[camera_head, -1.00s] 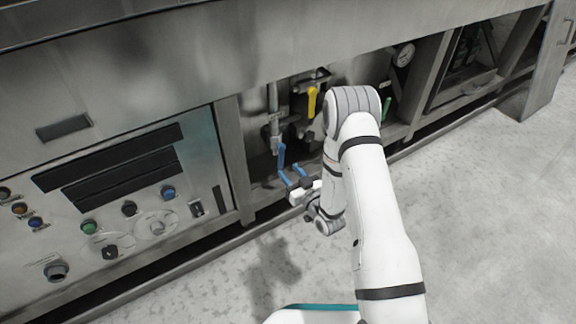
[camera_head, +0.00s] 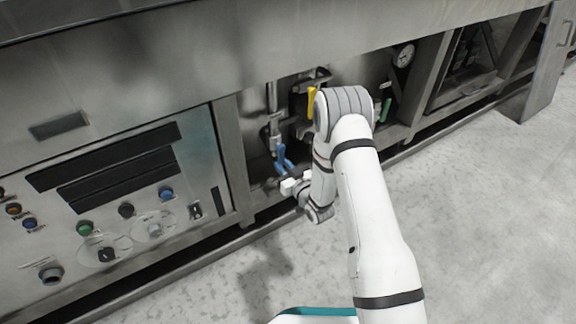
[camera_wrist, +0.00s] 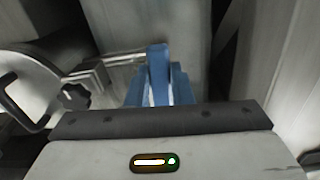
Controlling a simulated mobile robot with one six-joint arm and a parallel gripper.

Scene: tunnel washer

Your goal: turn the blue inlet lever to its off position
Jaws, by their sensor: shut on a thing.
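The blue inlet lever (camera_head: 280,152) shows in the head view on the pipework inside the open bay, hanging below a grey vertical pipe. My gripper (camera_head: 285,166), with blue fingers, reaches it from the lower right. In the wrist view the blue lever (camera_wrist: 158,66) stands between the two blue fingers of my gripper (camera_wrist: 159,90), which are shut on it. The lower part of the lever is hidden by the fingers. The lever's pivot is too small to make out clearly.
A yellow lever (camera_head: 311,104) is close to my arm, partly hidden by it. A green handle (camera_head: 386,110) and a round gauge (camera_head: 404,56) are to the right. A control panel (camera_head: 130,190) stands left of the bay. The floor (camera_head: 480,220) at right is clear.

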